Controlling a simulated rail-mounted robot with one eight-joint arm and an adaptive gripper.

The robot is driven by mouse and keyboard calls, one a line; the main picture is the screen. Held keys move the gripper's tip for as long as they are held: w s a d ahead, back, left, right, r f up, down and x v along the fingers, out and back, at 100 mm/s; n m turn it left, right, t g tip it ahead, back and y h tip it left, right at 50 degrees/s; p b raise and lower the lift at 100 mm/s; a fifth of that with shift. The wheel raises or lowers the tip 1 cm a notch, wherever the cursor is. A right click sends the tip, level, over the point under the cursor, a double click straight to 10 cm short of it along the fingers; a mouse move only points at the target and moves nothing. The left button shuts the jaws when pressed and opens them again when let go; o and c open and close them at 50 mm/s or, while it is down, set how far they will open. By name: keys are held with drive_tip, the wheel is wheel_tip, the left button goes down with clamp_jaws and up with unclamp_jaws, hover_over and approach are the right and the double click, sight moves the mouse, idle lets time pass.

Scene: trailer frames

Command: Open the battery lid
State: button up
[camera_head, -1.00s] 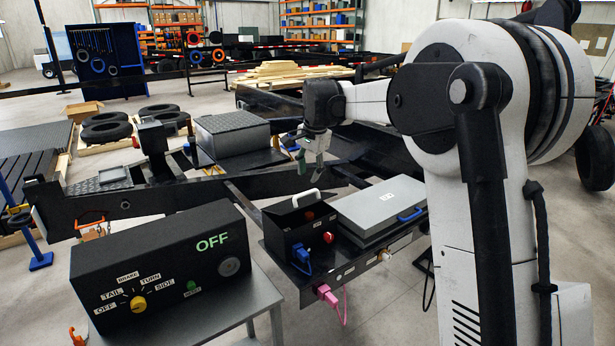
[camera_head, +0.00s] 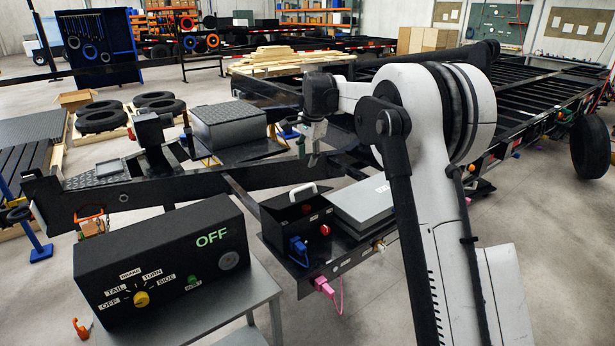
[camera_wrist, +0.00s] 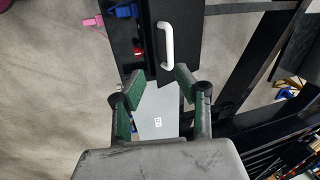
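A black box (camera_head: 283,222) with a white handle (camera_head: 303,190) on top stands on the trailer's front tray. Beside it on the right is a grey flat-lidded box (camera_head: 358,203), partly hidden by my arm. I cannot tell which lid covers the battery. My gripper (camera_head: 314,158) hangs fingers down above and behind these boxes. In the wrist view my gripper (camera_wrist: 160,84) is open and empty, with green pads apart. The white handle (camera_wrist: 166,46) lies ahead of the fingertips, not between them. The grey lid (camera_wrist: 158,108) shows between and below the fingers.
A blue plug (camera_head: 299,250), a red knob (camera_head: 325,230) and a pink plug (camera_head: 323,286) sit along the tray's front. A black control box (camera_head: 160,285) reading OFF stands on a grey table at front left. Black trailer beams (camera_head: 250,176) surround the tray.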

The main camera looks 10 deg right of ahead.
sight(303, 187)
drive_tip(key=shift+m, duration=0.5)
drive_tip(key=w+p+x, duration=0.1)
drive_tip(key=x, duration=0.4)
drive_tip(key=w+p+x, duration=0.1)
drive_tip(key=x, duration=0.4)
drive_tip(key=w+d+p+x, duration=0.1)
drive_tip(key=x, duration=0.4)
drive_tip(key=shift+r, duration=0.2)
clamp_jaws()
